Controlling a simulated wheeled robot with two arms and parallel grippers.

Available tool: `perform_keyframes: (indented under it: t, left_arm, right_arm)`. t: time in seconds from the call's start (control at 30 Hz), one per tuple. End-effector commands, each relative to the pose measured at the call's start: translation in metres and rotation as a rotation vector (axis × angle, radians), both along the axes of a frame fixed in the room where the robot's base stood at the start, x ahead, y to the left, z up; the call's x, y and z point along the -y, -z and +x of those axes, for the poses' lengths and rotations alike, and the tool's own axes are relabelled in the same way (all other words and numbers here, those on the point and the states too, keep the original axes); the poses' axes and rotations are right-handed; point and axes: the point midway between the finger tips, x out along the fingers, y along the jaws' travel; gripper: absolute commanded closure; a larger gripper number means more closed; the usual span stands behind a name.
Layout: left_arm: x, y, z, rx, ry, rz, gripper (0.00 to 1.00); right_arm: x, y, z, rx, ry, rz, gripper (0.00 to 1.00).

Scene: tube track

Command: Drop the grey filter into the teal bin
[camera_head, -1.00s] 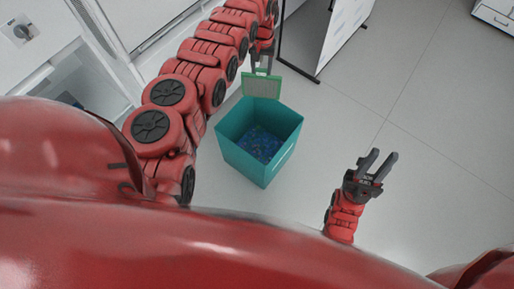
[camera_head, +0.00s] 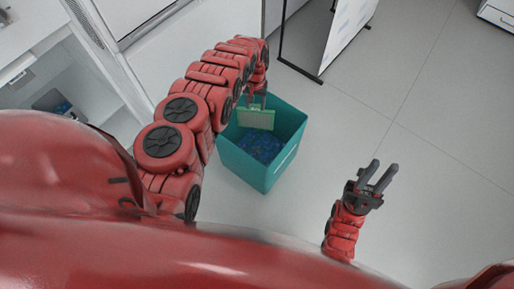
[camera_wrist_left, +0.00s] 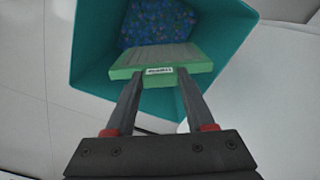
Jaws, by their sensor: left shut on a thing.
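The grey filter (camera_head: 256,119) has a green frame and a flat grey face. My left gripper (camera_head: 257,100) is shut on its near edge and holds it over the opening of the teal bin (camera_head: 258,175). In the left wrist view, the filter (camera_wrist_left: 160,58) sits between the fingertips of the left gripper (camera_wrist_left: 158,82), a white label on its green edge. The bin (camera_wrist_left: 95,55) surrounds it on several sides there, with a blue speckled bottom beyond. How far the filter is above the rim is hard to tell. My right gripper (camera_head: 378,178) is open and empty, right of the bin.
A dark-framed panel (camera_head: 330,40) stands on the floor behind the bin. A white cabinet with a recess (camera_head: 75,90) is at the left. The grey floor (camera_head: 420,120) right of the bin is clear.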

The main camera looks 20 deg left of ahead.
Motion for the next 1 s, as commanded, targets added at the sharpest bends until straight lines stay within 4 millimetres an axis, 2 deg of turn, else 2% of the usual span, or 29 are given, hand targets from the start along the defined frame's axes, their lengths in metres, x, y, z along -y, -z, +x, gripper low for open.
perform_keyframes:
  t: [0.03, 0.1, 0.37, 0.4, 0.57, 0.87, 1.0]
  left_arm:
    - [-0.0001, 0.0086, 0.0002, 0.001, 0.0, 0.0, 1.0]
    - [0.0, 0.0111, 0.0001, 0.0, 0.0, 0.0, 1.0]
    - [-0.0001, 0.0102, -0.0001, 0.0, 0.0, 0.0, 1.0]
    - [-0.0001, 0.0102, -0.0001, 0.0, 0.0, 0.0, 0.39]
    - [-0.0001, 0.0103, -0.0002, -0.001, 0.0, 0.0, 0.11]
    - [0.0, 0.0097, -0.0002, -0.001, 0.0, 0.0, 0.11]
    - [0.0001, 0.0019, 0.0001, -0.002, 0.0, 0.0, 0.11]
  right_arm:
    - [0.0, 0.0079, 0.0, 0.0, 0.0, 0.0, 0.7]
    - [0.0, 0.0099, -0.0001, 0.0, 0.0, 0.0, 0.7]
    - [0.0, 0.0086, 0.0, 0.0, 0.0, 0.0, 0.7]
    - [0.0, 0.0086, 0.0, 0.0, 0.0, 0.0, 0.7]
    - [0.0, 0.0086, 0.0, 0.0, 0.0, 0.0, 0.7]
    - [0.0, 0.0085, 0.0, 0.0, 0.0, 0.0, 0.7]
    - [0.0, 0.0067, 0.0, 0.0, 0.0, 0.0, 0.7]
